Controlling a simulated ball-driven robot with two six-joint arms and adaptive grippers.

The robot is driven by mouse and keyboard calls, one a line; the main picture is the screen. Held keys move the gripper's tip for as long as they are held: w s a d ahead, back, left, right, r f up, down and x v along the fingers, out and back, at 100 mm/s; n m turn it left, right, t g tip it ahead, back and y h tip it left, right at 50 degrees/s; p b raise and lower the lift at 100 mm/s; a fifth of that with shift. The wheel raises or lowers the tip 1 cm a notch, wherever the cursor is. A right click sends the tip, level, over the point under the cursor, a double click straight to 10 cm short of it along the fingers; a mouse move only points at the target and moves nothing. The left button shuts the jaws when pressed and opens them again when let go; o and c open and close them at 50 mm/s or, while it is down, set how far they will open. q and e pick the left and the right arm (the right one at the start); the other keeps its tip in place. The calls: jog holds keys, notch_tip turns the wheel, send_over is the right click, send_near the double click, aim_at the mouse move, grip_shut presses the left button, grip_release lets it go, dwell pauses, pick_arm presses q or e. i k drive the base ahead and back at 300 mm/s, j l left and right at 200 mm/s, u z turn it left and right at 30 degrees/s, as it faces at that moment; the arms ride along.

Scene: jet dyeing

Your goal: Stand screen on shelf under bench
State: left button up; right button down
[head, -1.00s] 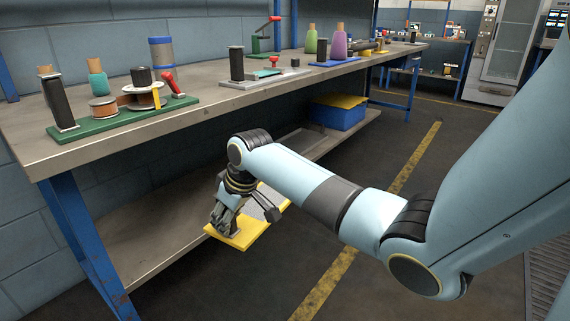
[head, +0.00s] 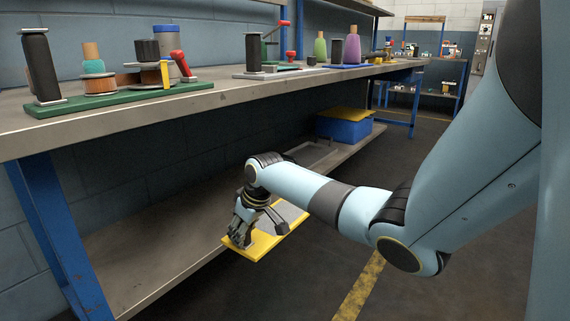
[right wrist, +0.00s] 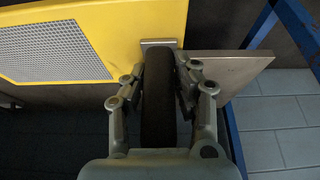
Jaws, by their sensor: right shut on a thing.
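The screen (head: 261,248) has a yellow frame and a grey mesh, and shows low by the front edge of the shelf under the bench (head: 150,255). My right gripper (head: 240,238) is shut on the screen's dark handle, which shows between the fingers in the right wrist view (right wrist: 159,100). The yellow frame (right wrist: 135,22) and mesh spread out beyond and to the left there. The screen lies tilted close to flat in the head view. Whether it touches the shelf I cannot tell; my gripper and arm hide part of it. My left gripper is out of view.
The bench top (head: 120,128) overhangs the shelf and carries a green board (head: 110,104) with spools. A blue bin with a yellow top (head: 344,127) stands far along the shelf. A blue bench leg (head: 45,225) is at the left. The near shelf is bare.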

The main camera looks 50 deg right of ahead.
aim_at(200, 233)
jog(key=i, duration=1.15)
